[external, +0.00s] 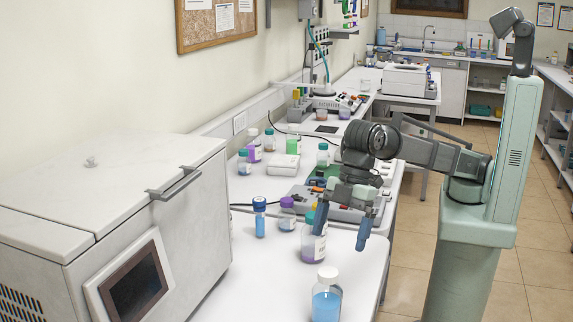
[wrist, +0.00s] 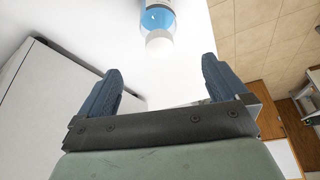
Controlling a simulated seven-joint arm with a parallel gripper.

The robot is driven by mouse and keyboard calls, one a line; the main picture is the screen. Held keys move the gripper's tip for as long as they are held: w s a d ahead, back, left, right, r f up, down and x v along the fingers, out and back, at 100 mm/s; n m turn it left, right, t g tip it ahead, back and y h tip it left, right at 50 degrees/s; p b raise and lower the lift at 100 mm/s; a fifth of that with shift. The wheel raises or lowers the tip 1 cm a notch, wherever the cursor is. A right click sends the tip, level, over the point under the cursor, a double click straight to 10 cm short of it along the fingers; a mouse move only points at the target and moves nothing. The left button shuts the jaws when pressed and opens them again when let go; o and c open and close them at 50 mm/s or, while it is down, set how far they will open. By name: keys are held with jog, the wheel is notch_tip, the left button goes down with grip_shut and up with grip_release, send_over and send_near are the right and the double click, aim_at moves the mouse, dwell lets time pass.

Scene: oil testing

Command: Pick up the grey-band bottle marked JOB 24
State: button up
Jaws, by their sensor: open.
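No grey band or JOB 24 marking can be read on any bottle, so I cannot tell which one it is. A white-capped bottle with blue liquid (external: 326,302) stands nearest the external camera. A white-capped bottle of blue liquid also shows at the top of the wrist view (wrist: 158,20), ahead of my fingers. My gripper (external: 343,224) is open and empty, its two blue fingers pointing down above the bench. In the wrist view the gripper (wrist: 161,82) has nothing between its fingers.
A slim blue vial (external: 259,218) and a purple-capped bottle (external: 287,214) stand left of the gripper. More bottles and a device stand farther back. A large white machine (external: 120,210) fills the left. The bench (external: 362,272) is bare right of the blue bottle.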

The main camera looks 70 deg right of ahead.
notch_tip(320, 180, up, 5)
jog(key=w+d+f+m+t+y, duration=0.1)
jog(key=w+d+m, duration=0.4)
jog(key=w+d, duration=0.5)
jog(key=w+d+f+m+y, duration=0.1)
jog(key=w+d+m, duration=0.55)
jog(key=w, duration=0.55)
jog(key=w+d+m+t, duration=0.2)
jog(key=w+d+m, duration=0.4)
jog(key=w+d, duration=0.45)
jog(key=m+t+h, duration=0.3)
jog(key=m+t, duration=0.7)
jog(key=m, duration=2.1)
send_over(293, 141)
jog(key=s+d, duration=0.2)
jog(key=d, duration=0.2)
notch_tip(293, 141, down, 8)
jog(key=shift+s+f, duration=0.1)
jog(key=shift+f, duration=3.65)
